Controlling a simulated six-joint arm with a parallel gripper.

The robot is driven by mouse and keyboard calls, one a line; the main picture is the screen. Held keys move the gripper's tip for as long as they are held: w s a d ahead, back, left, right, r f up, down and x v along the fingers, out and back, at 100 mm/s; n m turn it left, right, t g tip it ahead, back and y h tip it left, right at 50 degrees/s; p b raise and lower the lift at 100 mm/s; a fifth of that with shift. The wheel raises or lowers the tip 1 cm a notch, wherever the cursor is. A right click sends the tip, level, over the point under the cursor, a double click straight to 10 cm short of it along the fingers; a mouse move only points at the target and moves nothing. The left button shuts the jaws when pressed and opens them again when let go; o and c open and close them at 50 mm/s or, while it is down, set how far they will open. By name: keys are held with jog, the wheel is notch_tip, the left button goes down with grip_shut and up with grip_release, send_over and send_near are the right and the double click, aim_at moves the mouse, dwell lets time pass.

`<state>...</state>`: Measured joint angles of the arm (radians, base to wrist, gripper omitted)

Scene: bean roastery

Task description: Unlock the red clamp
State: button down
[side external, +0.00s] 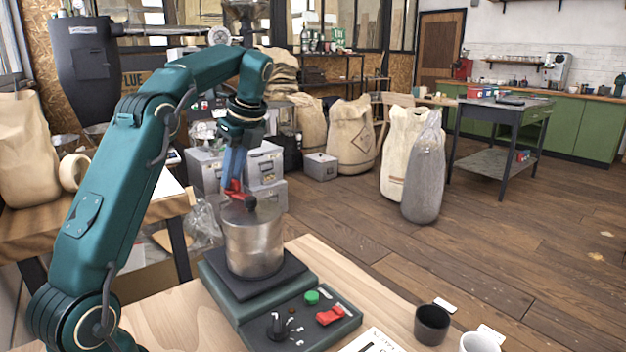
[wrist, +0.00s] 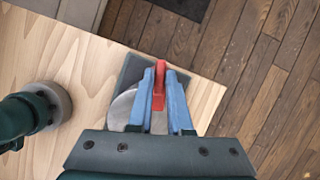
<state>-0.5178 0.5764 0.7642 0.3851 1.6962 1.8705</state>
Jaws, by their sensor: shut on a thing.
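The red clamp (side external: 234,190) is at the upper left side of a metal canister (side external: 253,240) in the side view. My gripper (side external: 233,180) points down and is shut on the clamp. The canister has a dark knob on its lid and stands on a dark green base unit (side external: 222,297). The fingers hide part of the clamp, so I cannot tell how it is latched.
The base unit carries a green button (side external: 311,297), a black dial (side external: 279,325) and a red switch (side external: 330,316). A dark cup (side external: 432,325) and a white cup (side external: 479,342) stand at the front right. Bare wooden tabletop (side external: 330,262) shows behind and beside the unit.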

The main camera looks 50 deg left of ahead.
jog(key=shift+n+g, duration=0.3)
jog(key=shift+n, duration=0.6)
jog(key=shift+n+h, duration=0.3)
jog(key=shift+n, duration=0.2)
jog(key=c, duration=0.8)
grip_release()
jog(key=shift+c, duration=0.2)
